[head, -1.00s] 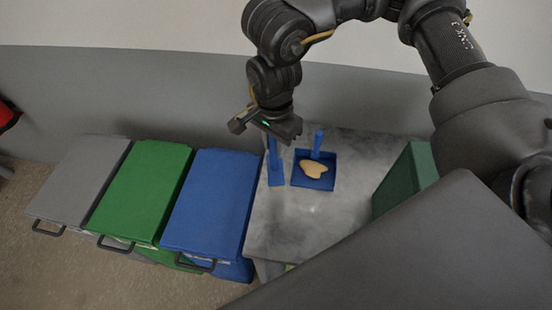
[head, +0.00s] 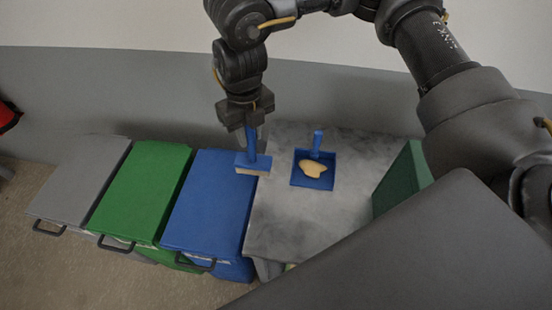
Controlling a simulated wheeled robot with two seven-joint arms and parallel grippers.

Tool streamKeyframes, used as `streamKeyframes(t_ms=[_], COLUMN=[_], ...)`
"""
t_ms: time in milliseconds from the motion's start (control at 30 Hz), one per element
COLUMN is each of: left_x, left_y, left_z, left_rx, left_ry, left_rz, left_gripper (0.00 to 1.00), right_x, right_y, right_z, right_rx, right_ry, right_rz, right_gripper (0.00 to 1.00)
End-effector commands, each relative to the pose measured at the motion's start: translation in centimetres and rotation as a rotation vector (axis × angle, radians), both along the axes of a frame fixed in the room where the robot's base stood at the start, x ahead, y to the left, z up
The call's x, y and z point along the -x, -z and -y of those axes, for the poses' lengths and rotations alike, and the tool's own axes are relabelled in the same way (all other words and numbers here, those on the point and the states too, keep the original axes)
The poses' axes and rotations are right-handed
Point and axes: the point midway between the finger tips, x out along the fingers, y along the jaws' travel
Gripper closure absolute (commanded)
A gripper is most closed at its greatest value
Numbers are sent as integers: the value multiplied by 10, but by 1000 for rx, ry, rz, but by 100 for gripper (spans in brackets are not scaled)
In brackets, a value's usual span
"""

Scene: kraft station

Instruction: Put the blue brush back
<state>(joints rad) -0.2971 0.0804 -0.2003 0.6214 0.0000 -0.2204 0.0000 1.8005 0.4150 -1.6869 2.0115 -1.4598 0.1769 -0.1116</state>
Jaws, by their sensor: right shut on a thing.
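The blue brush (head: 252,160) has a blue handle pointing up and a pale bristle edge at its bottom. My right gripper (head: 248,130) is shut on the handle's upper part. The brush hangs over the left edge of the grey table (head: 290,230), by the right side of the blue bin; its exact height I cannot tell. A blue dustpan (head: 326,182) lies on the table to the right, with a tan, flat piece (head: 312,168) in it. My left gripper is not in view.
Grey (head: 80,175), green (head: 145,190) and blue (head: 210,205) lidded bins stand in a row left of the table. A green box-like thing (head: 400,180) stands at the table's right. The table's front left is clear.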

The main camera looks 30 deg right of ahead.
Motion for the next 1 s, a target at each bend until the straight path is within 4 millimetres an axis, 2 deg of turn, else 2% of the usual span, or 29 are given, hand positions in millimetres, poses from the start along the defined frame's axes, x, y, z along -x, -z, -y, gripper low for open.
streamKeyframes(t_ms=[133, 267, 467, 600, 800, 1000], left_x=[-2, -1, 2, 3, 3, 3], left_y=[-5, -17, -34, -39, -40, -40], left_z=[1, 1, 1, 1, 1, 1], left_rx=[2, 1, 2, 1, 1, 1], left_ry=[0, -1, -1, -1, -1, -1], left_rz=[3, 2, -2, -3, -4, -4], left_gripper=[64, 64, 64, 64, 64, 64], right_x=[-4, -19, -51, -65, -79, -82], right_y=[1, 11, 34, 64, 89, 94], right_z=[6, 26, 69, 89, 104, 107], right_rx=[-1, -1, -1, 1, -1, -1], right_ry=[3, 9, 10, 6, 0, -4], right_rz=[-2, -4, -4, -6, -1, 1], right_gripper=[99, 99, 99, 99, 99, 99])
